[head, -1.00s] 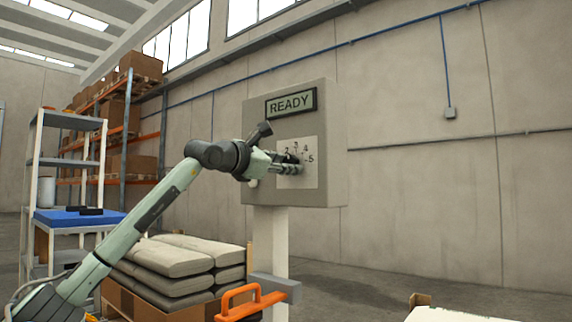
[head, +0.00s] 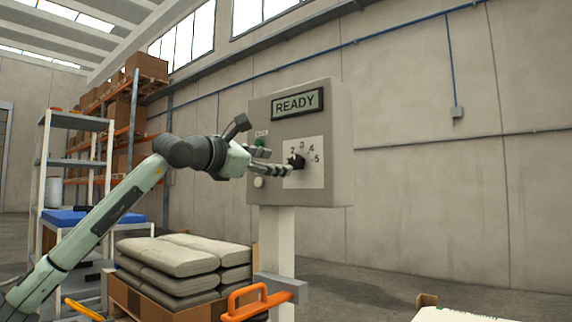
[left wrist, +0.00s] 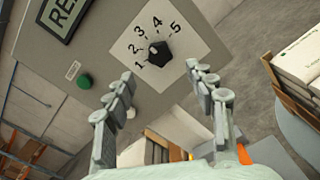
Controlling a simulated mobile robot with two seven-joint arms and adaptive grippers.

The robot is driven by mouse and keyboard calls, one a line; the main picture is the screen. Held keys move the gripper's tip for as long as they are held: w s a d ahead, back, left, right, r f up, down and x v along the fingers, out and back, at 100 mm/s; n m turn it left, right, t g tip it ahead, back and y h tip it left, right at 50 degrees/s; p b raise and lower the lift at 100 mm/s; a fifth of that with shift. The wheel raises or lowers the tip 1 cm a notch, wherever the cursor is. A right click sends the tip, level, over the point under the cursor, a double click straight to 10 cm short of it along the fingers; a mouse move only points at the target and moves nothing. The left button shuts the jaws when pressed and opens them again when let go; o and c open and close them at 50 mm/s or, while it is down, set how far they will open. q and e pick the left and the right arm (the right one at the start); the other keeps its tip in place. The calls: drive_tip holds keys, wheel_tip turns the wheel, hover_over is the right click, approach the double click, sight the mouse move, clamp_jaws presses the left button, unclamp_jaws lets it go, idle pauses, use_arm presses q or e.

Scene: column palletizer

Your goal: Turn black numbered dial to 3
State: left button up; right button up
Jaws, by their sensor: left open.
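The black dial (head: 297,161) sits on a white plate with numbers 1 to 5, on the front of a grey control box (head: 335,150). In the left wrist view the whole dial (left wrist: 159,53) shows, with the numbers arced around it. Its pointer seems to be on the 2–3 side, but the exact setting is too small to tell. My left gripper (head: 279,161) is open and empty, just left of the dial in the head view. In the left wrist view its fingers (left wrist: 160,72) are spread, short of the dial and apart from it. My right gripper is not in view.
A display (head: 297,103) above the dial reads READY. A green button (head: 261,142) and a white button (head: 258,182) lie left of the dial plate. Stacked grey sacks (head: 180,257) and an orange handle (head: 257,301) are below. The right side of the box is clear.

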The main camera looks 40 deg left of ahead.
use_arm(q)
drive_tip(key=s, duration=0.4)
drive_tip(key=shift+s+a, duration=0.15)
drive_tip(key=shift+s, duration=0.25)
